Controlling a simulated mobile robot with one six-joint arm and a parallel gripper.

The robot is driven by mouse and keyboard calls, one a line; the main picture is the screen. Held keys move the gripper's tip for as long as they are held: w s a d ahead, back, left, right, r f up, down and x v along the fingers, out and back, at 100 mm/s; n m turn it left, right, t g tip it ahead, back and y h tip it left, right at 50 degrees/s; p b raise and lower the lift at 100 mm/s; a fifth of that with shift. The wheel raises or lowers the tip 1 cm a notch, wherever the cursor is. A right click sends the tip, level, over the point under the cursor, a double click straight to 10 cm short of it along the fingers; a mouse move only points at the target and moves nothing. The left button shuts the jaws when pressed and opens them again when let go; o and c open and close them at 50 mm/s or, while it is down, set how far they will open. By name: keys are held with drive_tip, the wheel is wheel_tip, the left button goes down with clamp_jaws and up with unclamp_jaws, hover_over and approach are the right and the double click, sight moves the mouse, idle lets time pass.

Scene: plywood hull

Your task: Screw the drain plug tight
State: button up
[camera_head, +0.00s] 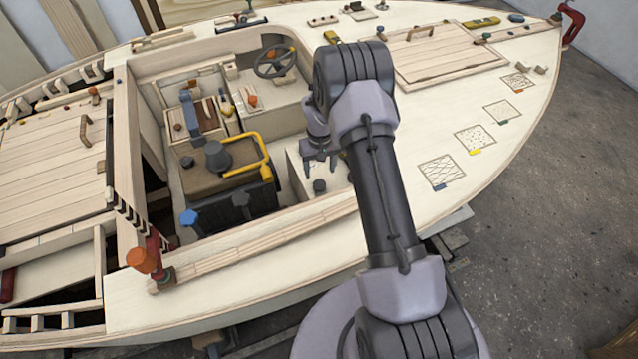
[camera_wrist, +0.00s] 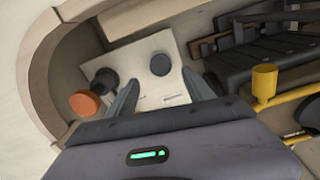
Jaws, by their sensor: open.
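A dark round knob, which looks like the drain plug (camera_wrist: 160,64), stands on a pale panel in the wrist view, just beyond my fingertips. No label confirms which part it is. The same dark knob (camera_head: 320,186) shows in the head view on the pale cockpit surface. My gripper (camera_head: 320,168) points down just above it, apart from it. In the wrist view my gripper (camera_wrist: 163,88) has its two grey fingers spread wide with nothing between them. How far the plug is screwed in cannot be told.
An orange-topped dark knob (camera_wrist: 85,103) stands close to my left finger in the wrist view. A yellow rail (camera_head: 252,158) and black engine box (camera_head: 240,203) lie left of my gripper. The curved cockpit rim (camera_wrist: 42,75) borders the space. A steering wheel (camera_head: 274,62) is farther back.

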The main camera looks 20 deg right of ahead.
sight(319, 184)
wheel_tip(319, 184, down, 7)
drive_tip(key=shift+r+b, duration=0.1)
drive_tip(key=shift+b, duration=0.7)
drive_tip(key=shift+a, duration=0.1)
